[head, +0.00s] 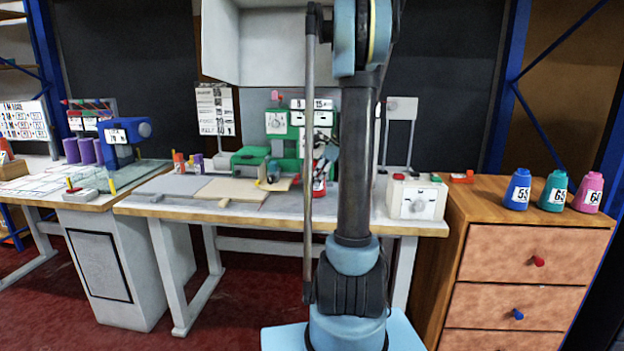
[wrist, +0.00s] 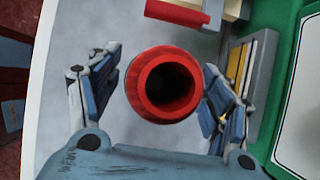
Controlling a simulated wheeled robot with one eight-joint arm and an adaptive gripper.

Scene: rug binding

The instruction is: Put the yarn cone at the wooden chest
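A red yarn cone (wrist: 163,85) stands between my gripper's fingers in the wrist view, seen from above with its dark hollow top facing the camera. My gripper (wrist: 163,88) is open, with one finger on each side of the cone and a narrow gap showing at the left finger. In the head view the red cone (head: 319,186), with a white label, is on the middle table, partly hidden by my gripper (head: 326,158) and arm. The wooden chest (head: 525,253) stands at the right, with drawers and red and blue knobs.
Blue (head: 518,190), teal (head: 554,192) and pink (head: 589,193) numbered cones stand on the chest top; its left part is mostly clear. A white box (head: 416,197) sits at the table's right end. A green machine (head: 252,157) and flat boards lie left of my gripper.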

